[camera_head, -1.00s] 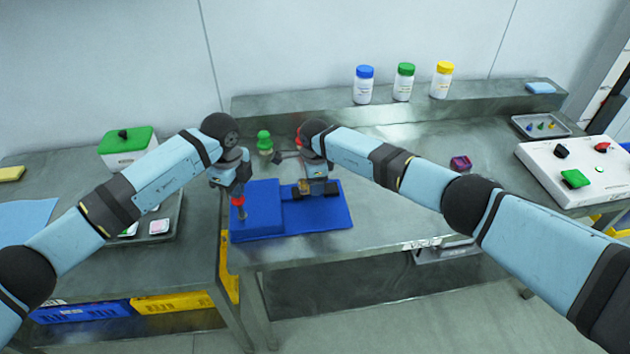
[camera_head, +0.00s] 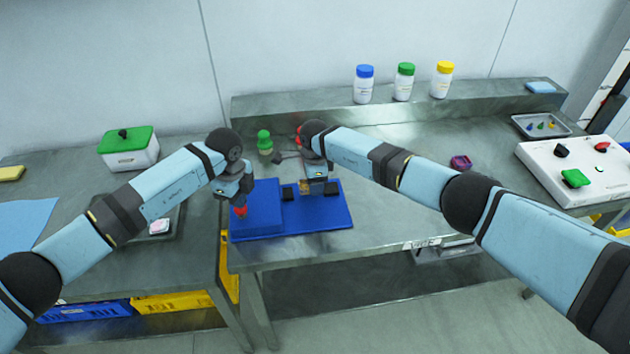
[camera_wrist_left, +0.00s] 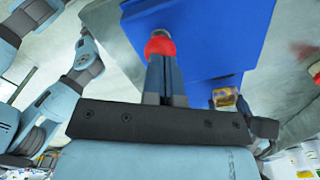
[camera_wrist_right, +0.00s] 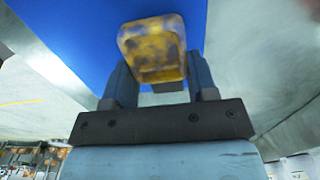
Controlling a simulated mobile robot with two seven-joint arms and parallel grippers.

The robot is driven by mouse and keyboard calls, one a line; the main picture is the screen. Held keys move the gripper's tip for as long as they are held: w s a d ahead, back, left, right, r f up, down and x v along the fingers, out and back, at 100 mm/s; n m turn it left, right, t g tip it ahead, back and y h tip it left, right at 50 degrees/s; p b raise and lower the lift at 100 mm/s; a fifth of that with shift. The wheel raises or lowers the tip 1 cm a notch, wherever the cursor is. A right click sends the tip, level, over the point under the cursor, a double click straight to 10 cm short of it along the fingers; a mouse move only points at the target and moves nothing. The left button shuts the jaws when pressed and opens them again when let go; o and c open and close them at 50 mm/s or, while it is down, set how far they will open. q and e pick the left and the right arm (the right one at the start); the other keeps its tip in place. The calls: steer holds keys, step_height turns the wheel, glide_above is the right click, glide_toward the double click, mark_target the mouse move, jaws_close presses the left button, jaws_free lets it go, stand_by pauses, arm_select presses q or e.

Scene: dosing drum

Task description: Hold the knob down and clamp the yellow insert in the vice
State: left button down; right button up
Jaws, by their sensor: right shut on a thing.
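The blue vice (camera_head: 262,214) stands on the near table, with one black jaw (camera_head: 288,194) in the middle and another black jaw (camera_head: 332,187) to the right. The red knob (camera_head: 240,211) sits low at its left end and also shows in the left wrist view (camera_wrist_left: 160,46). My left gripper (camera_wrist_left: 163,66) has its fingers together right at the knob, seemingly touching it from above. My right gripper (camera_wrist_right: 155,72) is shut on the yellow insert (camera_wrist_right: 152,40). It holds the insert over the vice, around the gap between the jaws; whether it rests there is unclear.
A green-topped object (camera_head: 264,141) stands behind the vice. Three capped bottles (camera_head: 403,84) are on the back ledge. A purple part (camera_head: 460,162) and a white control box (camera_head: 580,172) are to the right. The table front right of the vice is clear.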

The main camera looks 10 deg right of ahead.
arm_select(q)
steer(key=shift+f, duration=0.1)
arm_select(e)
steer(key=shift+f, duration=0.15)
steer(key=shift+f, duration=0.8)
steer(key=o, duration=1.3)
steer(key=shift+o, duration=0.2)
steer(key=shift+r, duration=4.5)
arm_select(q)
steer(key=shift+r, duration=3.55)
